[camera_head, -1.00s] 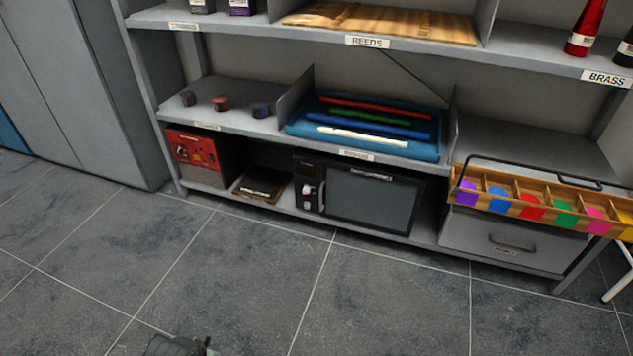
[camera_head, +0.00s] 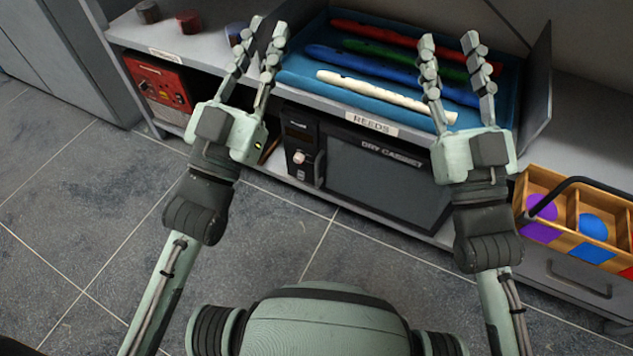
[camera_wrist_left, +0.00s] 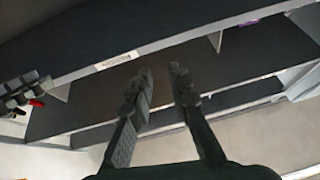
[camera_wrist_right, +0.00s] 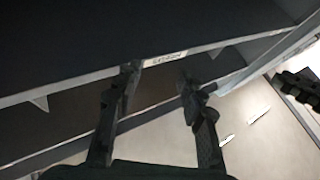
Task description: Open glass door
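The dry cabinet (camera_head: 385,183) sits on the bottom shelf, with a dark glass door in its front that looks closed. Its control panel with a pale knob (camera_head: 299,158) is left of the door. My left gripper (camera_head: 263,40) is open and empty, above the middle shelf's front edge, up and left of the cabinet. My right gripper (camera_head: 450,50) is open and empty, above the right part of the blue tray. Both wrist views show open fingers, at the left gripper (camera_wrist_left: 160,82) and the right gripper (camera_wrist_right: 158,80), with shelf undersides beyond and no cabinet recognizable.
A blue tray (camera_head: 291,76) with several coloured recorders lies on the middle shelf above the cabinet. A red device (camera_head: 158,88) stands on the bottom shelf at left. A wooden divided caddy (camera_head: 569,222) is at right. The tiled floor (camera_head: 80,215) in front is clear.

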